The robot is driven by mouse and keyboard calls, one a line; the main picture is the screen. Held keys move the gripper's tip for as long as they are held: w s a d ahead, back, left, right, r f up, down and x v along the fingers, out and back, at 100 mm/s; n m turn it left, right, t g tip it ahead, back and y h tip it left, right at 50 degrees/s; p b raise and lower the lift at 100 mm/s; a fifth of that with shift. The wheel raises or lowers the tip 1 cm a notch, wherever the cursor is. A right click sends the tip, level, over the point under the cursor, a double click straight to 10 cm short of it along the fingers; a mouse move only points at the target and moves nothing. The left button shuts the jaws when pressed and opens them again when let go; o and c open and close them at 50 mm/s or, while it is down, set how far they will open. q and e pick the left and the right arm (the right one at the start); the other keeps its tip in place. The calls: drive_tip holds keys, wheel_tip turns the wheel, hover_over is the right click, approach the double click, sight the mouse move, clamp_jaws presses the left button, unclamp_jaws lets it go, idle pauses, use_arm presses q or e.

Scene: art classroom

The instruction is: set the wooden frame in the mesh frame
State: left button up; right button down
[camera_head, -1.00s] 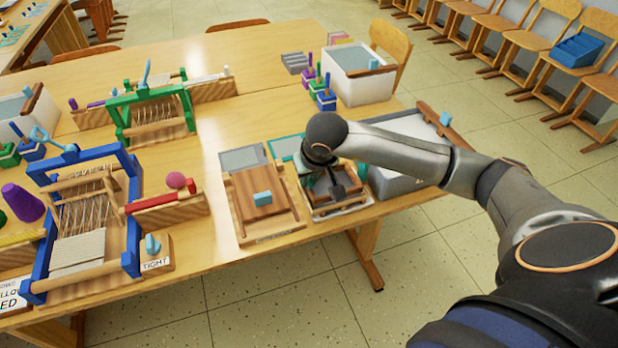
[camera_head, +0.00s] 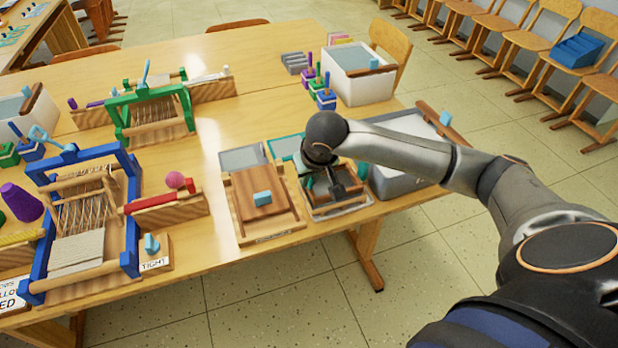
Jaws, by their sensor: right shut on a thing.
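My right gripper (camera_head: 336,187) points down over the small frame stack at the table's front right edge and is shut on the wooden frame (camera_head: 322,209). The wooden frame is small, brown and partly hidden by my gripper. It is right over the mesh frame (camera_head: 352,207), whose pale edge shows at the front and right. I cannot tell whether the two touch or whether the wooden frame is fully seated, as my gripper and wrist cover the middle. My left gripper is not in view.
A wooden board with a blue-handled block (camera_head: 262,198) stands just left of my gripper. A grey-white tub (camera_head: 398,180) stands close on the right. A blue loom (camera_head: 128,215) and a green loom (camera_head: 150,112) stand further left.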

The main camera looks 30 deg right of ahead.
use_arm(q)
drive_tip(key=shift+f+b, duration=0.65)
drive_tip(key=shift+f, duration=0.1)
use_arm(e)
drive_tip(key=shift+f, duration=0.65)
drive_tip(key=c, duration=0.8)
unclamp_jaws()
drive_tip(key=shift+c, duration=0.2)
drive_tip(key=shift+r, duration=0.5)
use_arm(q)
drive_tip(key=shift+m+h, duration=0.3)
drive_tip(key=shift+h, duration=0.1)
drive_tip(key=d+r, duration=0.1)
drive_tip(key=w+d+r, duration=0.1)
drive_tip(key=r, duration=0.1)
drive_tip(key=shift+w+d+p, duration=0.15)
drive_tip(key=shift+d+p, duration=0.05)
drive_tip(key=shift+p, duration=0.2)
use_arm(e)
drive_tip(key=v, duration=1.1)
drive_tip(key=shift+s+r, duration=0.25)
drive_tip(key=shift+r, duration=0.05)
